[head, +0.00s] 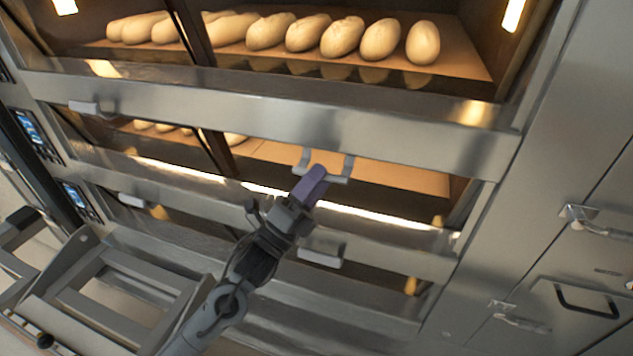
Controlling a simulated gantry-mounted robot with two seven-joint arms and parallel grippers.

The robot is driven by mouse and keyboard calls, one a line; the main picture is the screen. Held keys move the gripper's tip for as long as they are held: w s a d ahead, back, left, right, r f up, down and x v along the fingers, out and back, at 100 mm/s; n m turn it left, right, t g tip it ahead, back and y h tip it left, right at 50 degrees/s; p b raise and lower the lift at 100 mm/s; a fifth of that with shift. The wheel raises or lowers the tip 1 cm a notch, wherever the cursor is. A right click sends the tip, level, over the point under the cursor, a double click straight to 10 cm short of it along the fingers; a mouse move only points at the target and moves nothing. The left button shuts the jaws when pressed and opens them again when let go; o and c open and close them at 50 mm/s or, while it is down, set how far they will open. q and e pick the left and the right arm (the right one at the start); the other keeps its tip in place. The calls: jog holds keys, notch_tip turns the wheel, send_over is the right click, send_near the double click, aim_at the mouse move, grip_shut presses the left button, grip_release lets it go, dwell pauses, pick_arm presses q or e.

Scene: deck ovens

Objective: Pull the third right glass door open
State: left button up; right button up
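The oven's right-hand glass door (400,178) in the middle of the view has a steel bar handle (338,179) on two brackets, just under a wide steel strip. A lit deck with a few pale loaves shows behind the glass. My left gripper (314,178) reaches up from the lower left, its purple fingertips at the handle and overlapping the bar. The fingers look like one block from here, so I cannot tell whether they are closed around the bar. The door looks shut or nearly so. My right gripper is not in view.
The deck above holds a row of loaves (340,37). Another handle (320,258) sits on the deck below. A grey metal frame (80,285) stands at the lower left. Steel cabinets with latches (597,228) are on the right.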

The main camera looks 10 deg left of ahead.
pick_arm(q)
jog(key=v, duration=1)
jog(key=shift+s+a+f, duration=0.2)
jog(key=shift+s+f, duration=0.05)
jog(key=w+d+r+p, duration=0.2)
jog(key=w, duration=0.1)
jog(key=w+d+r+m+h+p, duration=0.1)
jog(key=w+d+r+p, duration=0.1)
jog(key=w+r, duration=0.1)
jog(key=w+d+r+h+p, duration=0.1)
jog(key=w+d+r+p, duration=0.1)
jog(key=w+d+p, duration=0.1)
jog(key=shift+w+d+r+m, duration=0.1)
jog(key=shift+w+r+m, duration=0.2)
jog(key=shift+r, duration=0.1)
dwell(0.4)
